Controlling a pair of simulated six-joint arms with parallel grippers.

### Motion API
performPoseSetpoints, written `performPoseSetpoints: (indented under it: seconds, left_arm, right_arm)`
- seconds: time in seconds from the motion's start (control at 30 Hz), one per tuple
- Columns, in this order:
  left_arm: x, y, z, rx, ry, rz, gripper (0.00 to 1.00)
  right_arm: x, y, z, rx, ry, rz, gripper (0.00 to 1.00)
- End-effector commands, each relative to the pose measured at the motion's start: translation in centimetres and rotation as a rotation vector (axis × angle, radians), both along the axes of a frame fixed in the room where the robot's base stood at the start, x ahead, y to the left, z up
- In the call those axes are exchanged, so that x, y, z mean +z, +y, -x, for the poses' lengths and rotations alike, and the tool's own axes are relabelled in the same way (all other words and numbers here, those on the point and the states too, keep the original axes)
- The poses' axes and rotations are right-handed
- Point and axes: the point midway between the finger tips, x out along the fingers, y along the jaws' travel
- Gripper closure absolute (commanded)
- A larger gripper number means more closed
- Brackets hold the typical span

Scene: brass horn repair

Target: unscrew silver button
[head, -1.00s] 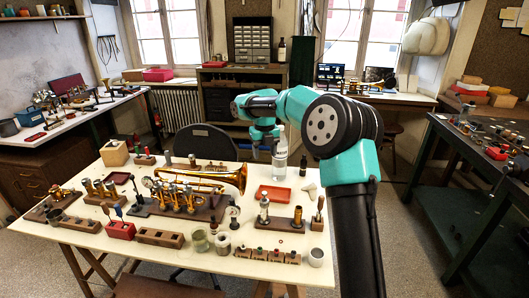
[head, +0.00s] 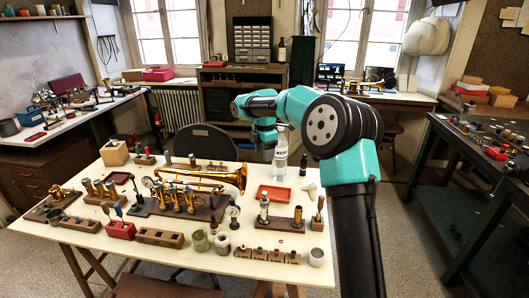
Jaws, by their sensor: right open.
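A brass horn (head: 213,175) lies on its side on the white table, with its bell to the right. A silver valve part (head: 264,208) stands in a wooden stand (head: 280,221) at the table's right. The silver button is too small to single out. My right gripper (head: 260,148) hangs in the air near the table's far edge, beside a clear bottle (head: 280,155). My left gripper is out of view.
A red tray (head: 273,194) lies right of the horn. Wooden blocks (head: 160,237), glass jars (head: 200,240) and a row of small holders (head: 268,255) line the front edge. A dark chair (head: 207,141) stands behind the table.

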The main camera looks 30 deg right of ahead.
Motion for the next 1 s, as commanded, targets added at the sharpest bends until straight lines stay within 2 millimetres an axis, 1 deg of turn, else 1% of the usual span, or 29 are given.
performPoseSetpoints:
  seconds: [0.1, 1.0]
  left_arm:
    - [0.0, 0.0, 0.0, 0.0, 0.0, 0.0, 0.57]
    - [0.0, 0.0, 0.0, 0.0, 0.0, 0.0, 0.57]
  right_arm:
    - [-0.01, 0.0, 0.0, -0.199, 0.0, 0.0, 0.44]
    - [-0.02, 0.01, 0.0, -1.764, 0.0, 0.0, 0.44]
